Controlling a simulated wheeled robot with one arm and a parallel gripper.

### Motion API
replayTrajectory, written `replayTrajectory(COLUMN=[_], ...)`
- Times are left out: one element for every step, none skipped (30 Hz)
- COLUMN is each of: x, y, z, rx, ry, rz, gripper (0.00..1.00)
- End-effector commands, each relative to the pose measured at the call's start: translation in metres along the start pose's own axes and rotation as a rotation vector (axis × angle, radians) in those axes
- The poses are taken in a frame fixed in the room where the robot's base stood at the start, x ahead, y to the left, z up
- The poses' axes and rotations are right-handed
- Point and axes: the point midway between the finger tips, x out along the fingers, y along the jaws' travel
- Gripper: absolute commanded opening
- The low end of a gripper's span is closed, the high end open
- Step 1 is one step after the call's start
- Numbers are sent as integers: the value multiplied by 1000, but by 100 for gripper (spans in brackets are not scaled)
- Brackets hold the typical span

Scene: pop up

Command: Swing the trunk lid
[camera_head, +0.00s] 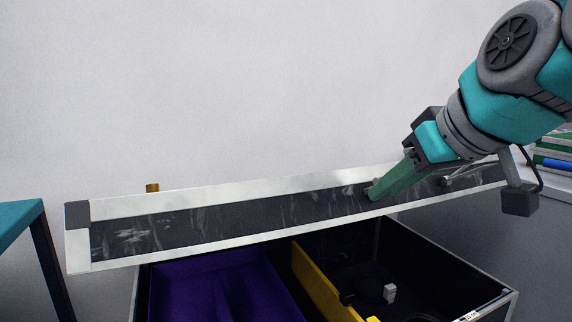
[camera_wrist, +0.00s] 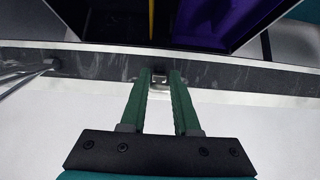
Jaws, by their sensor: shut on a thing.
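The trunk (camera_head: 142,300) stands low in the head view. Its lid (camera_head: 230,217), a dark scuffed panel with a silver frame, is raised above the open box, and I see its edge side. My gripper (camera_head: 371,192) reaches in from the upper right, with its green fingers at the middle-right of the lid's edge. In the wrist view, the fingertips (camera_wrist: 160,76) are shut on a small metal latch (camera_wrist: 160,80) on the lid (camera_wrist: 100,65). The fingers hide part of the latch.
Inside the trunk are a purple-lined section (camera_head: 205,285), a yellow divider (camera_head: 318,283) and a dark section with a small pale block (camera_head: 390,292). A teal table (camera_head: 20,218) stands at left. Stacked books (camera_head: 553,160) lie at right. A plain wall is behind.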

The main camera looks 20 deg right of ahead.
Motion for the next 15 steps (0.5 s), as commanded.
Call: replayTrajectory(x=[0, 0, -1, -1, -1, -1, -1, -1, 0, 0, 0, 1, 1, 1, 1], y=[0, -1, 0, 0, 0, 0, 0, 0, 0, 0, 0, 0, 0, 0, 0], z=[4, 7, 10, 12, 14, 17, 19, 21, 24, 26, 27, 29, 29, 30, 30], rx=[-1, -1, 0, 0, 0, 0, -1, -1, -1, -1, -1, -1, -1, -1, -1], ry=[0, 0, 2, 3, 4, 5, 6, 6, 6, 5, 4, 4, 3, 3, 3], rz=[0, 0, 1, 2, 3, 4, 3, 3, 2, 2, 2, 2, 2, 2, 2], gripper=[0, 0, 0, 0, 0, 0, 0, 0, 0, 0, 0, 0, 0, 0, 0])
